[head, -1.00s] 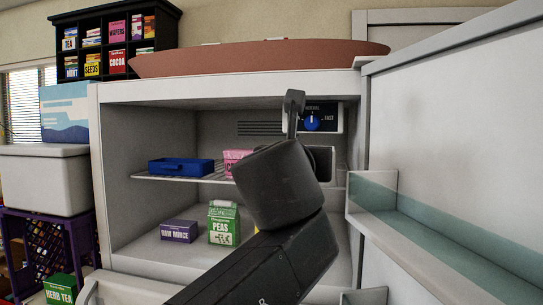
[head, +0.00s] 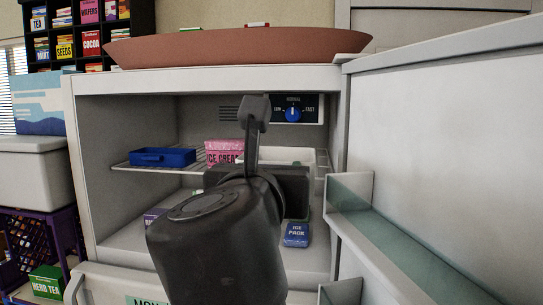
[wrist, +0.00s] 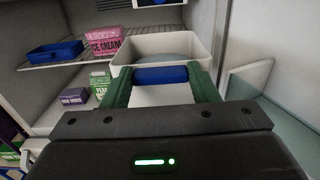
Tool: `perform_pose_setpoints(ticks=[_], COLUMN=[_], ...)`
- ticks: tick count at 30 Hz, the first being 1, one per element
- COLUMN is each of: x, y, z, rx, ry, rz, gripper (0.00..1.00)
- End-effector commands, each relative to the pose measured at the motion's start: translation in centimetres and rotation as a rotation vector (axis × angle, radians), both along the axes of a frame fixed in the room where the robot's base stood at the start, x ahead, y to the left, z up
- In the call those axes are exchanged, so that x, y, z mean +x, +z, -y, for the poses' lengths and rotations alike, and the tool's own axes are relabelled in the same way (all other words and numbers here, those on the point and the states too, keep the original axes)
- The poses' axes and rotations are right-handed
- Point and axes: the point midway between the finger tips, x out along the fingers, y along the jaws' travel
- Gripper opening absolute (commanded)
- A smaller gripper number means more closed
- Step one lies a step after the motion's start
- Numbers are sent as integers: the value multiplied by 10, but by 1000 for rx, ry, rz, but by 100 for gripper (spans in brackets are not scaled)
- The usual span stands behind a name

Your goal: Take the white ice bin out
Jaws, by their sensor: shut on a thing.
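The white ice bin (wrist: 150,47) is in the middle of the wrist view, with a pale content inside and a blue handle bar on its front. My gripper (wrist: 162,82) has its green fingers on both ends of the blue bar and is shut on it. In the head view a white strip of the bin (head: 290,155) shows behind my gripper, at the right of the wire shelf. My arm hides most of it there. I cannot tell whether its underside still touches the shelf.
A pink ice cream box (head: 225,152) and a blue tray (head: 163,157) share the shelf to the left. A blue ice pack (head: 296,234) lies below. The open door (head: 450,150) with its rack stands close on the right. A brown tray (head: 240,47) rests on top.

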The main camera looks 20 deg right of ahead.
Motion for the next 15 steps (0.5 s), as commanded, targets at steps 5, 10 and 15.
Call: perform_pose_setpoints(ticks=[5, 10, 15], x=[-10, -17, -23], y=[4, 1, 1], z=[-5, -10, -12], rx=[-1, -3, -1], ry=[-6, -6, -6], rz=[2, 4, 3], gripper=[22, 22, 22])
